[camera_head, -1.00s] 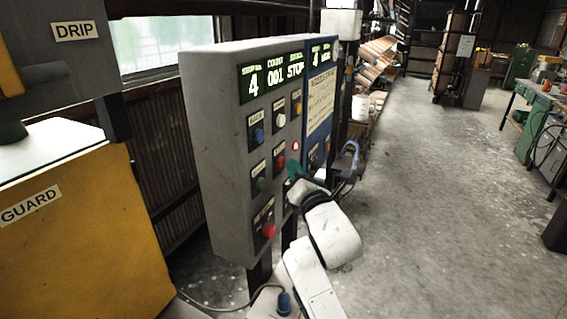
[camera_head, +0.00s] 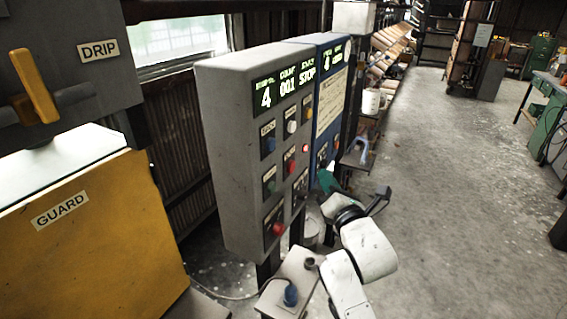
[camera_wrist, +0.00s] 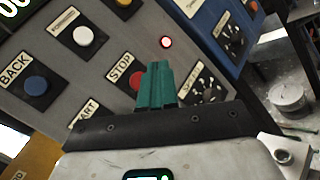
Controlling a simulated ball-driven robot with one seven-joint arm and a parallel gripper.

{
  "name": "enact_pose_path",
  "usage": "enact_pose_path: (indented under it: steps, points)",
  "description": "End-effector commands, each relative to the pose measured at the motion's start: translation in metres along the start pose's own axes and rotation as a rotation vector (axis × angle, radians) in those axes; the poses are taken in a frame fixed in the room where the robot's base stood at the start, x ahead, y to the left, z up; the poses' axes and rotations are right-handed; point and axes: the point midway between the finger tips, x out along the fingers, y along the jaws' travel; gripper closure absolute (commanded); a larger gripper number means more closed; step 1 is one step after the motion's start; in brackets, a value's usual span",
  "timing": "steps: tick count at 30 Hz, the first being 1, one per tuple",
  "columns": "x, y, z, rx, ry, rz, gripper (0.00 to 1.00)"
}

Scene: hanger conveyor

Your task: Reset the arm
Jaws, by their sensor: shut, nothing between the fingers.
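My gripper (camera_head: 326,181) has teal fingers and is shut with nothing between them. In the head view it is at the lower right of the grey control box (camera_head: 222,150), in front of the blue panel's lower part. In the wrist view the shut fingers (camera_wrist: 160,85) point at the grey panel and cover part of the red STOP button (camera_wrist: 137,82). I cannot tell the exact gap, but the fingers look apart from the panel. My white arm bends up from the lower right of the head view.
A blue panel (camera_head: 328,95) adjoins the grey box. A yellow guard (camera_head: 110,230) stands at left beneath a grey DRIP housing with a yellow handle (camera_head: 35,85). Open concrete floor (camera_head: 440,190) lies to the right.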

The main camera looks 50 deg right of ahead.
Motion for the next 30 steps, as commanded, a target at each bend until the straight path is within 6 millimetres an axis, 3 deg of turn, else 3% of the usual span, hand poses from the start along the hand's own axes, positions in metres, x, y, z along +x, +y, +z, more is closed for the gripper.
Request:
enact_pose_path:
  steps: [10, 13, 16, 23, 30]
  points:
    - [-0.002, -0.002, -0.005, 0.025, 0.015, -0.009, 1.00]
    - [-0.009, -0.008, -0.025, 0.129, 0.071, -0.047, 1.00]
    - [-0.024, -0.019, -0.060, 0.324, 0.169, -0.136, 1.00]
    - [-0.089, -0.048, -0.152, 0.854, 0.370, -0.503, 1.00]
    - [-0.185, -0.073, -0.224, 1.280, 0.387, -1.027, 1.00]
